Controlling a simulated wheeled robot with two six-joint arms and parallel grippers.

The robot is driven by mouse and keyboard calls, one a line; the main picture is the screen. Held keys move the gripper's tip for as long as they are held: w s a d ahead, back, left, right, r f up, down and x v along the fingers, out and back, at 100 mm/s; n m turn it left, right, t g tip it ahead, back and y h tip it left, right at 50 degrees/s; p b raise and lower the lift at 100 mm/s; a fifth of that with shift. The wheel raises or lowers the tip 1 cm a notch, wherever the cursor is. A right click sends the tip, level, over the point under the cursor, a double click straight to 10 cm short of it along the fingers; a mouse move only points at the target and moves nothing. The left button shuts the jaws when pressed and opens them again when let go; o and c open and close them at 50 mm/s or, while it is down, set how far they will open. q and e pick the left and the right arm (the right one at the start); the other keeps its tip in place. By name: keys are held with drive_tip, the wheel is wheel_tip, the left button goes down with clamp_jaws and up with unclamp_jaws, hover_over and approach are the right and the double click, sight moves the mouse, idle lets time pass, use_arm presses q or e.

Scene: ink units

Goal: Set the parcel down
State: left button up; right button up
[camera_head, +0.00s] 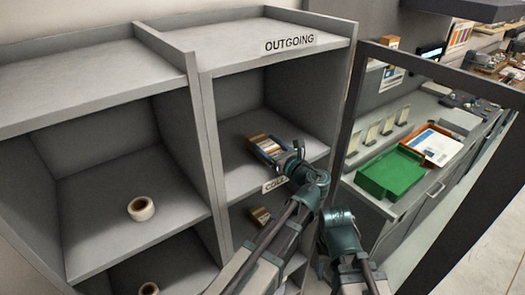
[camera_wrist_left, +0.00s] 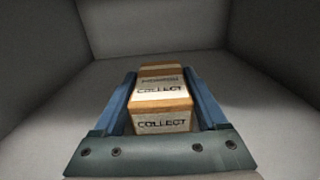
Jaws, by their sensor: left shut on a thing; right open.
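The parcel (camera_head: 262,142) is a brown cardboard box with white bands, inside the shelf compartment below the OUTGOING label. My left gripper (camera_head: 268,149) reaches into that compartment and is shut on the parcel. In the left wrist view the parcel (camera_wrist_left: 162,92) sits between the two blue fingers, with COLLECT printed on its faces. I cannot tell whether its underside touches the shelf floor. A partly covered label starting COLL (camera_head: 274,184) is on the compartment's front edge. My right gripper (camera_head: 338,218) is outside the shelf, open, with no object seen in it.
Grey dividers (camera_head: 205,110) bound the compartment. A smaller brown box (camera_head: 260,215) lies in the compartment below. Tape rolls (camera_head: 141,208) sit in the left compartments. A dark frame (camera_head: 352,105) stands right of the shelf, before a counter with a green tray (camera_head: 390,172).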

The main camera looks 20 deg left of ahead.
use_arm(q)
drive_tip(key=shift+a+f, duration=0.15)
drive_tip(key=shift+f, duration=0.05)
use_arm(e)
drive_tip(key=shift+a+f, duration=0.15)
use_arm(q)
drive_tip(key=shift+f, duration=0.2)
drive_tip(key=o, duration=1.5)
drive_tip(key=shift+r, duration=0.1)
use_arm(e)
drive_tip(key=shift+f, duration=0.15)
